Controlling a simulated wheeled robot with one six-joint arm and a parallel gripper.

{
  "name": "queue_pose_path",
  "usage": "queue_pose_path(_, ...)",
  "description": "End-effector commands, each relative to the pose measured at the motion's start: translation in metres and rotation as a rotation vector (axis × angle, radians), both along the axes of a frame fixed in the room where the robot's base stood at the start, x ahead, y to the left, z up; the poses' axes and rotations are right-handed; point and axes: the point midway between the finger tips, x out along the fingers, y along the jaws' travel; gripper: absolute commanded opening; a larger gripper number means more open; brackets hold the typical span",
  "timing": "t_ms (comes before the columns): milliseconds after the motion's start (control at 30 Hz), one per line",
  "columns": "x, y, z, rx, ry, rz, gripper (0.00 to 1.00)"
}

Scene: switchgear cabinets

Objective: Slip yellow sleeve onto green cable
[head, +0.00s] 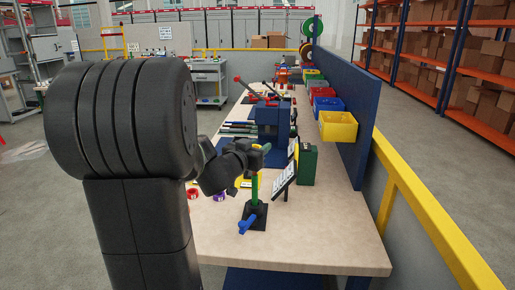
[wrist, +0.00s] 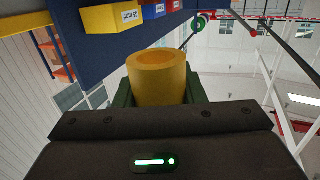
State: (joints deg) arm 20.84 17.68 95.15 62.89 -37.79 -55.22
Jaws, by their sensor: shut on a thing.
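My gripper (head: 262,148) is shut on the yellow sleeve (wrist: 158,82), a short hollow tube with its open end facing away from the wrist camera. In the head view the sleeve is too small and too covered to make out well. The green cable (head: 254,187) stands upright from a black base with a blue handle (head: 247,224) on the workbench. My gripper is just above the cable's top in the head view. Whether sleeve and cable touch or line up cannot be told. The cable does not show in the wrist view.
A tilted panel (head: 284,177) and a dark green box (head: 308,164) stand close right of the cable. A blue press (head: 272,122) stands behind. Coloured bins, including a yellow bin (head: 338,127), hang along the blue wall. The workbench front (head: 320,240) is clear.

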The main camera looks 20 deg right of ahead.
Motion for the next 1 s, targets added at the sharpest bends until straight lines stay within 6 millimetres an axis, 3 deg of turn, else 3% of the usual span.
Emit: queue_pose_path(1000, 0.000, 0.000, -0.051, 0.000, 0.000, 0.000, 0.15)
